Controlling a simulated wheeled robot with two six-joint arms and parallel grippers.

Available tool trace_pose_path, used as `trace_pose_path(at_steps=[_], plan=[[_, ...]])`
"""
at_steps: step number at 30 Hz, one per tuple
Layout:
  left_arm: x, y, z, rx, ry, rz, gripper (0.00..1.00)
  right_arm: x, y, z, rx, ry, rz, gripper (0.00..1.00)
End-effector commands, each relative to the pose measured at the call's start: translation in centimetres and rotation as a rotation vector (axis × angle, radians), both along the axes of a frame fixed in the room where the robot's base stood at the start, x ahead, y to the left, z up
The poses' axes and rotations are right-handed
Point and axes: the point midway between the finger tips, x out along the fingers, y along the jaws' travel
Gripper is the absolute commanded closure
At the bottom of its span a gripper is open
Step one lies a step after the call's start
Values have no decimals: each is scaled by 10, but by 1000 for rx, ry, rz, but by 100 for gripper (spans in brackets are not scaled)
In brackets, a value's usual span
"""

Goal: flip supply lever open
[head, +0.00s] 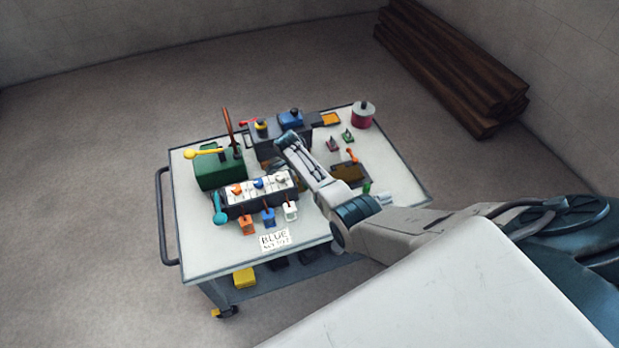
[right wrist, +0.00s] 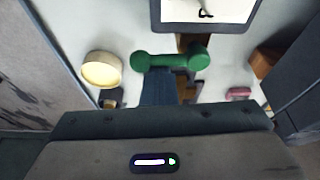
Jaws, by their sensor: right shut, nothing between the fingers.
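No lever here carries a readable supply label. A green bar-shaped lever handle (right wrist: 170,60) lies across the right wrist view, just beyond my fingertips; I cannot tell whether they touch it. My right gripper (right wrist: 170,86) is shut and empty. In the head view the right gripper (head: 276,165) is partly hidden by its arm, between the white-topped lever block and the grey box (head: 265,141). Other levers are a yellow one (head: 204,153) and an upright red-brown one (head: 228,124) at the green box (head: 220,172), and a teal one (head: 219,209). The left gripper is out of view.
The white-topped block (head: 247,190) holds coloured knobs, with orange, blue and white pieces in front. A round cream piece (right wrist: 102,70) sits left of the green handle.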

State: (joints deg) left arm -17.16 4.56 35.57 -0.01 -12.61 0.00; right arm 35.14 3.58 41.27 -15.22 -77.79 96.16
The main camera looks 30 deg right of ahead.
Motion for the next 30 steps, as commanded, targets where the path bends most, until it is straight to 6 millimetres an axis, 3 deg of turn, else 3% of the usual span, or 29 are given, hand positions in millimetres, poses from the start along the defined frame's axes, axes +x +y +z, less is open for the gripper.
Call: trace_pose_path(at_steps=[13,20,30], plan=[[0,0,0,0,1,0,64,-1,-3,-1,0,0,1,100],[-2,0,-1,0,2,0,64,-8,-41,-8,-3,1,6,100],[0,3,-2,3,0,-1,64,-4,-22,51,1,-3,9,100]])
